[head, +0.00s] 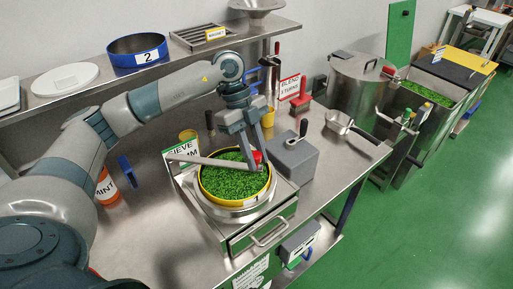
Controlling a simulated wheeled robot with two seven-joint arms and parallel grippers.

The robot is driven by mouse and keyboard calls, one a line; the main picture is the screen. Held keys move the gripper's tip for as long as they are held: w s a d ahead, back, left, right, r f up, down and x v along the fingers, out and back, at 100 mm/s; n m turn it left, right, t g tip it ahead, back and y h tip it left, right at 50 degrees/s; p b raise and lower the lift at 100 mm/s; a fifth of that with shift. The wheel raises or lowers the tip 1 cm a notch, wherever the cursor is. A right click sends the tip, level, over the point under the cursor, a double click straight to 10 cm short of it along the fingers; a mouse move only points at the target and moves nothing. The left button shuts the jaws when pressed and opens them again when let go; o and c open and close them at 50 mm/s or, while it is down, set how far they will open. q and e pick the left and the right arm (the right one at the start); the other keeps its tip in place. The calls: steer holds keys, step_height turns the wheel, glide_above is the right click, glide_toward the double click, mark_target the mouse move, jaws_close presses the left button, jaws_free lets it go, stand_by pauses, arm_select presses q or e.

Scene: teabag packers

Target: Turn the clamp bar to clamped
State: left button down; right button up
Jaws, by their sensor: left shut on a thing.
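The clamp bar (203,161) is a grey metal bar lying across the top of the sieve. It runs from the left side of the sieve to a red knob (257,157) at its right end. The sieve (204,190) has a yellow rim, is filled with green leaf and carries a label "1". My left gripper (254,160) reaches down from above and is shut on the bar's knob end, over the right part of the sieve. Its fingers partly hide the knob. My right gripper does not show.
A grey box with a black-knobbed crank (290,160) stands just right of the sieve. A drawer with a handle (268,234) is below it. A shelf at the back holds a blue-rimmed sieve (138,62). An orange MINT container (106,188) stands at left.

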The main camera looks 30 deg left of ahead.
arm_select(q)
steer(key=shift+s, duration=0.1)
steer(key=c, duration=1.5)
jaws_free()
steer(key=shift+o, duration=0.2)
steer(key=shift+s+d, duration=0.1)
steer(key=shift+s, duration=0.05)
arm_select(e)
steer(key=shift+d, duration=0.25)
arm_select(q)
steer(key=shift+b+v, duration=0.3)
steer(key=shift+v, duration=0.5)
steer(key=b+v, duration=0.3)
steer(key=v, duration=1.3)
steer(key=shift+b, duration=0.3)
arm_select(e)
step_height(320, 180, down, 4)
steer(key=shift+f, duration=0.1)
